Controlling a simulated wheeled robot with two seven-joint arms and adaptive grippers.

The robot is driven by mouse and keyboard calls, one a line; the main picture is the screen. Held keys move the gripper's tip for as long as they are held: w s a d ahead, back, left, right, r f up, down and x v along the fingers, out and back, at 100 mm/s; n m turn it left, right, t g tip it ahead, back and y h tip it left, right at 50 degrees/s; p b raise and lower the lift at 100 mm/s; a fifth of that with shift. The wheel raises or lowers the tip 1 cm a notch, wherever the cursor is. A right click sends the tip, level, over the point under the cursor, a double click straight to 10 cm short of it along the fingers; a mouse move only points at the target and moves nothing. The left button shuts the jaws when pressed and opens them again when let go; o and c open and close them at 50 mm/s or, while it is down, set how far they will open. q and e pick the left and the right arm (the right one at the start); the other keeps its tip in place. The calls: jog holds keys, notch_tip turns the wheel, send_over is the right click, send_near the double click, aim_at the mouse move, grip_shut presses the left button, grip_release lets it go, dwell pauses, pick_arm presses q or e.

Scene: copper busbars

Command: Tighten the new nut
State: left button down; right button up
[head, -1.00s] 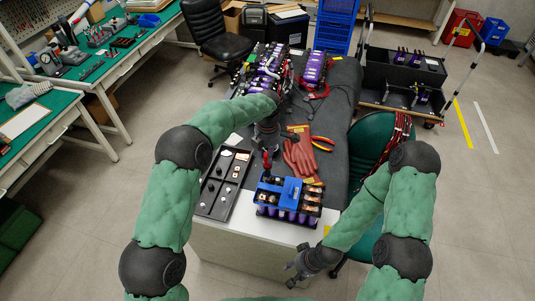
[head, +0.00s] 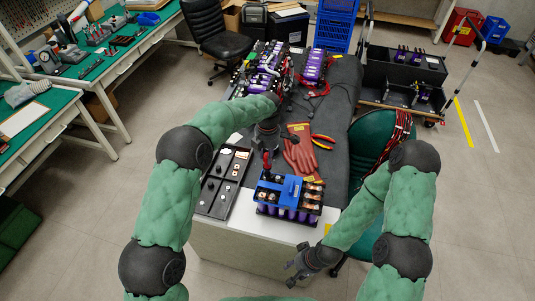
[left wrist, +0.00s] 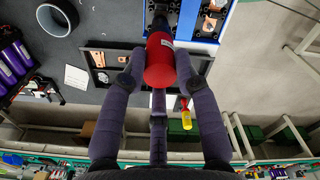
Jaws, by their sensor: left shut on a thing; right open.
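My left gripper (head: 267,148) is above the near part of the table, at the back left corner of the battery module. It is shut on a red-handled tool (head: 267,163), which points down to the module. In the left wrist view the red handle (left wrist: 160,62) sits between the fingers, its dark shaft reaching the top edge. The module has a blue cover (head: 284,187), purple cells and copper busbars (head: 311,197) on its right side. The nut under the tool is hidden. My right gripper (head: 299,270) is open and empty, low beyond the table's front edge.
A black parts tray (head: 212,199) lies left of the module. Red gloves (head: 299,155) and orange-handled pliers (head: 322,141) lie behind it. More purple modules (head: 314,66) stand at the far end. A green chair (head: 374,140) is close on the right.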

pick_arm(q)
jog(key=shift+r, duration=0.1)
jog(key=m+p, duration=0.1)
jog(key=m, duration=0.3)
jog(key=shift+m, duration=1.1)
jog(key=m+p, duration=0.1)
jog(key=m, duration=0.5)
jog(key=shift+f+p, duration=0.2)
jog(key=shift+p, duration=0.15)
jog(key=shift+m, duration=0.3)
